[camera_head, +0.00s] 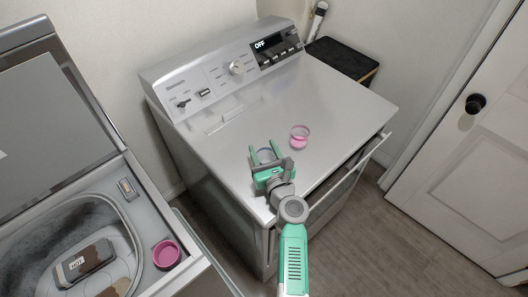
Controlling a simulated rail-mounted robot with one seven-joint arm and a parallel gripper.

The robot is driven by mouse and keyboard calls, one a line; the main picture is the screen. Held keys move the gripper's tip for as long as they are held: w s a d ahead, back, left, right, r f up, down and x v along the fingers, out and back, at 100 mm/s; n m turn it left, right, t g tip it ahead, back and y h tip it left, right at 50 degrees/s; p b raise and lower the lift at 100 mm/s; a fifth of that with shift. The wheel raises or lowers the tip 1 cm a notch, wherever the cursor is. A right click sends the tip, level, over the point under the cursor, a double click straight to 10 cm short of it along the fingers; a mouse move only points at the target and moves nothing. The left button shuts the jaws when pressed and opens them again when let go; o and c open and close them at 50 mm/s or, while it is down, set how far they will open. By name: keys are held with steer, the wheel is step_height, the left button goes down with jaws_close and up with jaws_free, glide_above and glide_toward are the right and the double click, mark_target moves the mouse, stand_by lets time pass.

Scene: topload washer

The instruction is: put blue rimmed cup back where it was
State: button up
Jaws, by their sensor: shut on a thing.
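My gripper (264,150) is over the front left part of the grey dryer top (235,150). Its green fingers stand on either side of a small clear, greyish cup (265,155), and it is shut on this cup. The cup's rim colour is too small to tell for sure, and my gripper hides its lower part. I cannot tell whether the cup touches the dryer top.
A clear cup with a pink rim (299,130) stands right of my gripper on the dryer. The open washer (130,205) at left has a pink round container (166,253) at its front corner and a dark box (84,263) inside. The dryer's back right is clear.

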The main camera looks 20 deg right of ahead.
steer(key=shift+f, duration=0.15)
steer(key=o, duration=1.2)
steer(key=shift+r, duration=0.25)
steer(key=s, duration=0.4)
steer(key=s+p, duration=0.1)
steer(key=s, duration=0.3)
steer(key=s+p, duration=0.1)
steer(key=s, duration=0.3)
steer(key=shift+a+f, duration=0.1)
steer(key=shift+a, duration=0.2)
